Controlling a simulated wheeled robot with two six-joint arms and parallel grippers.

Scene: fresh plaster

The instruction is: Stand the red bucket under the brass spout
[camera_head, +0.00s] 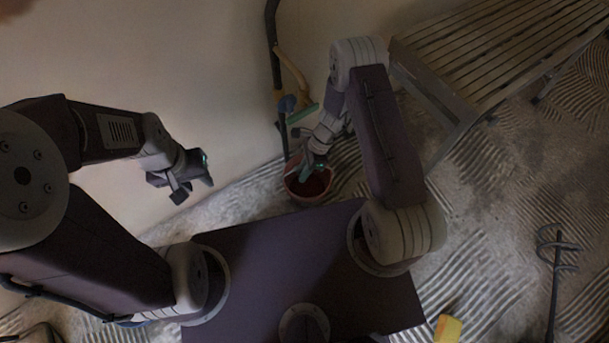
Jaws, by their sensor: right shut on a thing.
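The red bucket (318,187) stands low beside the wall, just past the front of my base, with its open top facing up. My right gripper (306,172) reaches down to the bucket's far rim and is shut on it; the fingers partly hide the rim. I cannot tell whether the bucket touches the floor. My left gripper (190,178) hangs near the wall to the left, apart from the bucket; its jaw gap is too dark to read. I cannot make out a brass spout for certain.
A dark upright pole (272,40) with a tan curved piece (291,67) stands against the wall behind the bucket. A slatted bench (490,50) is at upper right. A dark stirring tool (556,275) and a yellow block (448,328) lie at lower right. Ridged floor lies open between.

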